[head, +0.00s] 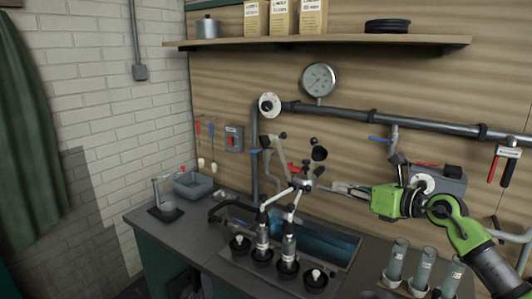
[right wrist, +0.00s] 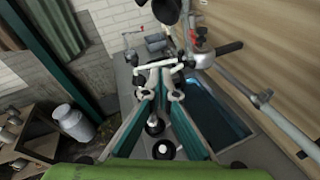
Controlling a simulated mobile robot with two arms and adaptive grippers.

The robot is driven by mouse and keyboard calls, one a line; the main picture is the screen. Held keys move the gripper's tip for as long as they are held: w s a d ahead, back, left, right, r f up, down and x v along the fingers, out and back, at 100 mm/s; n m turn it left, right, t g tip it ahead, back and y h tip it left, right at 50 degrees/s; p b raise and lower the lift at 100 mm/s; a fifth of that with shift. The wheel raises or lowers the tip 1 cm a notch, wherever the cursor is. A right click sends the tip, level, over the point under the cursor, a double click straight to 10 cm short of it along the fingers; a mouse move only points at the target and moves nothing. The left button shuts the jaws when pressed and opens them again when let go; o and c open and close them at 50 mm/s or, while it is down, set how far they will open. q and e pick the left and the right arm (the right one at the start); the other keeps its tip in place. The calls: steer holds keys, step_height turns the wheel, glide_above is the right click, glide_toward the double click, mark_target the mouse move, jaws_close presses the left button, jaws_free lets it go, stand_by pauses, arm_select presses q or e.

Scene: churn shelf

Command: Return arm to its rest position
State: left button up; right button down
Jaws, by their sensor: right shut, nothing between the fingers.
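My right gripper (head: 338,187) reaches in from the right in the head view, on a green arm that comes from the lower right. Its fingers are shut and hold nothing. They point left, close to a metal lever stand (head: 304,183) with dark round knobs; I cannot tell whether they touch it. In the right wrist view the two fingers (right wrist: 162,76) come together in front of the stand's white bar. My left gripper is not in view.
The counter holds a blue basin (head: 322,243), several dark cups (head: 288,266) in front of it, a grey tray (head: 194,184) at left and glass cylinders (head: 398,258) at right. A pipe (head: 350,113) with a gauge (head: 318,79) crosses the wall below a shelf (head: 330,40).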

steer(key=s+a+r+m+t+y, duration=0.2)
steer(key=s+a+m+t, duration=0.45)
steer(key=m, duration=0.35)
steer(key=s+d+f+m+g+h, duration=0.1)
steer(key=s+d+f+m+h, duration=0.35)
steer(key=f+m, duration=0.3)
steer(key=s+d+f+m+g+h, duration=0.1)
steer(key=s+d+f+m+h, duration=0.25)
steer(key=f+m+h, duration=0.35)
steer(key=s+d+f+m+g+h, duration=0.1)
steer(key=s+d+f+m+h, duration=0.25)
steer(key=f+m, duration=0.4)
steer(key=s+f+m+g, duration=0.5)
steer(key=s+f+g, duration=0.1)
steer(key=s+f, duration=0.6)
steer(key=s+a+f+m+g+y, duration=0.1)
steer(key=s+a+f+g+y, duration=0.15)
steer(key=s, duration=0.65)
steer(key=s+a+f+m+g+y, duration=0.1)
steer(key=s+a+f+g, duration=0.2)
steer(key=s, duration=0.6)
step_height(320, 180, down, 28)
steer(key=s+d+g, duration=0.1)
steer(key=s+g, duration=0.1)
steer(key=s+d+f+g, duration=0.1)
steer(key=s+d+f, duration=0.2)
steer(key=s+f, duration=1.1)
steer(key=shift+s+d+f+b, duration=0.15)
steer(key=shift+s+f+b, duration=0.25)
steer(key=shift+s, duration=0.7)
